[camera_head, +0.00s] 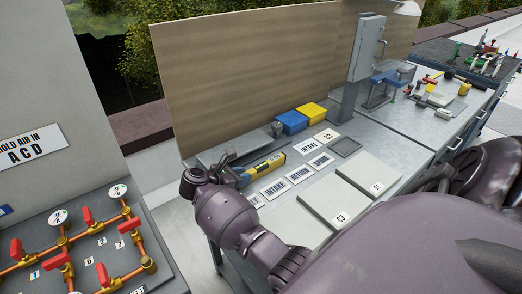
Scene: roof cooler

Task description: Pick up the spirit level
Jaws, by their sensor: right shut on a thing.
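The yellow spirit level (268,167) is at the left end of the grey workbench (222,157). My right gripper (241,177) is at its near left end and shut on it. My own wrist hides part of the gripper and of that end of the level. I cannot tell whether the level touches the bench top or is just above it. My left gripper is not in view.
White label cards (299,172) lie beside the level. A blue box (291,122) and a yellow box (312,112) stand behind. Pale panels (368,176) lie to the right. A pipe panel with red valves (88,218) is at left.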

